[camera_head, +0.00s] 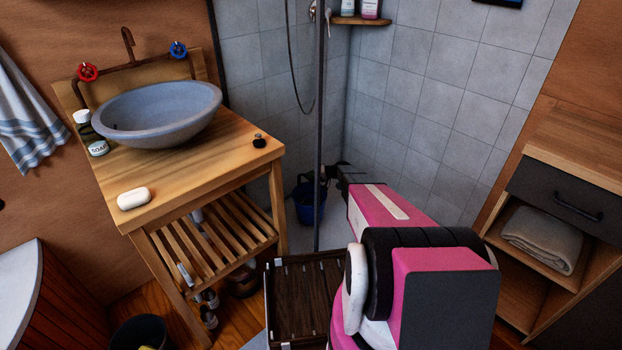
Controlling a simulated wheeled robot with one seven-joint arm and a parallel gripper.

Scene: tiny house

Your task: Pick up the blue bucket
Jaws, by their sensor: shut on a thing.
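The blue bucket (306,205) is in the shower corner, right of the wooden washstand and partly behind the thin vertical post. Its upper part looks dark. My pink and black arm reaches from the lower right toward it. My gripper (322,177) is at the bucket's upper edge and is shut on it, though the fingertips are small and dark here. My arm and the post hide part of the contact. I cannot tell whether the bucket is clear of the floor.
The wooden washstand (190,172) with a grey basin (160,115) stands at the left. A dark slatted wooden piece (300,290) lies in front of the shower. A cabinet (545,205) with a folded towel (543,240) is at the right. A dark bin (140,332) is at the bottom left.

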